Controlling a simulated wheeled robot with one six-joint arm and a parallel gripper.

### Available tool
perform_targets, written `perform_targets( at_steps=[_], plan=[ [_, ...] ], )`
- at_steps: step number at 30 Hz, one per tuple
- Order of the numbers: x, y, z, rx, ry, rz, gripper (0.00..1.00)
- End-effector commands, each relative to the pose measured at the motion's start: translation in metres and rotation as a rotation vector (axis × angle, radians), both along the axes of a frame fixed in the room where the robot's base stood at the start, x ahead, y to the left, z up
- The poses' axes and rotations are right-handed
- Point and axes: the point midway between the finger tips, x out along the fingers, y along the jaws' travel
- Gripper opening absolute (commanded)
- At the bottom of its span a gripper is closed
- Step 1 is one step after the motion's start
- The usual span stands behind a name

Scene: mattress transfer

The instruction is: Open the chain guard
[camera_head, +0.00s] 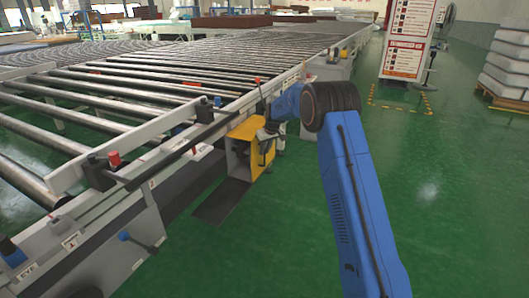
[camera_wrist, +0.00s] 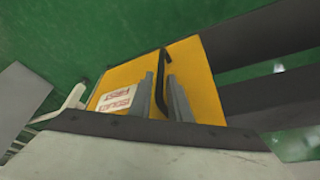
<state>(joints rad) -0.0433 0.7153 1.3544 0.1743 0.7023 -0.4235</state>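The chain guard (camera_head: 246,130) is a yellow box-like cover on the side of the roller conveyor, with an open recess facing the front left. In the wrist view its yellow panel (camera_wrist: 198,82) fills the middle, with a label bearing red print on the left part. A black bar-like handle (camera_wrist: 163,62) runs along the panel. My gripper (camera_head: 268,138) is at the guard's right side in the head view. In the wrist view my gripper's grey fingers (camera_wrist: 165,95) stand close on either side of the handle and seem shut on it. The contact is partly hidden.
The roller conveyor (camera_head: 130,80) extends behind and left of the guard. A dark plate (camera_head: 221,202) lies low in front of the guard. Signboards (camera_head: 408,40) and a stacked pallet (camera_head: 508,65) stand at the back right.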

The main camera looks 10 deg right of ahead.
Motion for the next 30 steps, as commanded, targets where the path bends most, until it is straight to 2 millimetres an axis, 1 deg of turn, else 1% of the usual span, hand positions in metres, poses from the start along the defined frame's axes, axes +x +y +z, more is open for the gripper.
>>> perform_targets(
  at_steps=[4, 12, 15, 22, 26, 30],
  plan=[
    [0.002, 0.001, -0.007, 0.0, 0.0, 0.0, 0.17],
    [0.003, 0.001, -0.008, 0.0, 0.0, 0.0, 0.17],
    [0.003, 0.001, -0.007, 0.0, 0.0, 0.0, 0.0],
    [0.002, 0.001, -0.007, 0.0, 0.0, 0.0, 0.0],
    [-0.007, 0.007, -0.007, 0.0, 0.0, 0.0, 0.0],
    [-0.027, 0.023, -0.007, 0.0, 0.001, 0.001, 0.0]
  ],
)
